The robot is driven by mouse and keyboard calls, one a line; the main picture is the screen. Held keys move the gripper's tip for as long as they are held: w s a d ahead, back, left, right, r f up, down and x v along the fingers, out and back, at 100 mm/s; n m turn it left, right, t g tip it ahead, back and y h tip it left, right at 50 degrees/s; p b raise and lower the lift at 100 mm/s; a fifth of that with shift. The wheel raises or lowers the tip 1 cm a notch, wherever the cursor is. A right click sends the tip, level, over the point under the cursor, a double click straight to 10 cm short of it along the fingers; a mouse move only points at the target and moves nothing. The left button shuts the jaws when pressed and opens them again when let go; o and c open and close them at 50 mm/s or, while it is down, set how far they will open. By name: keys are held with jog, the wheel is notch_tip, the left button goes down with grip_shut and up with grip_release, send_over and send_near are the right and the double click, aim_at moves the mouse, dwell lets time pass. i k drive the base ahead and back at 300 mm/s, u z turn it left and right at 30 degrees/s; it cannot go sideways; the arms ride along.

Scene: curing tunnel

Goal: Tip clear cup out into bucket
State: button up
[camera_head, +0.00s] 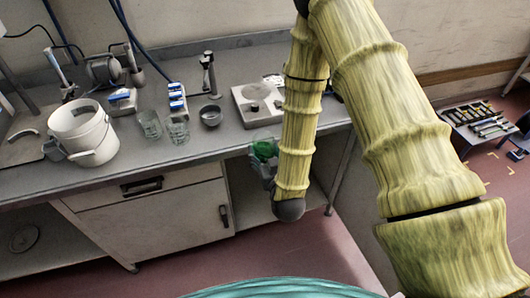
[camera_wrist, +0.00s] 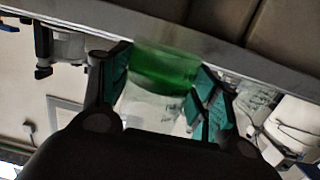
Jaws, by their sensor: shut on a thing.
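The clear cup (camera_head: 264,147) holds something green and is in my gripper (camera_head: 265,166), just off the bench's front edge in the head view. In the wrist view, the cup (camera_wrist: 152,105) sits between both teal-padded fingers of my gripper (camera_wrist: 165,78), which are shut on it. That view looks upside down, with the green at the cup's base, so the cup seems roughly upright. The white bucket (camera_head: 82,133) stands on the bench at the far left, well apart from the cup. A white shape at the wrist view's right edge appears to be the bucket (camera_wrist: 298,122).
Two clear glasses (camera_head: 150,124) (camera_head: 177,130) and a grey bowl (camera_head: 211,115) stand between bucket and gripper. A hotplate-like grey box (camera_head: 257,104) sits behind the cup. Blue-white boxes (camera_head: 177,99) and a metal stand (camera_head: 209,76) are farther back. The bench front (camera_head: 120,178) is clear.

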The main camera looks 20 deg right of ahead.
aim_at(87, 134)
jog(key=k, duration=0.5)
jog(key=u, duration=0.8)
jog(key=i, duration=0.15)
jog(key=u, duration=0.05)
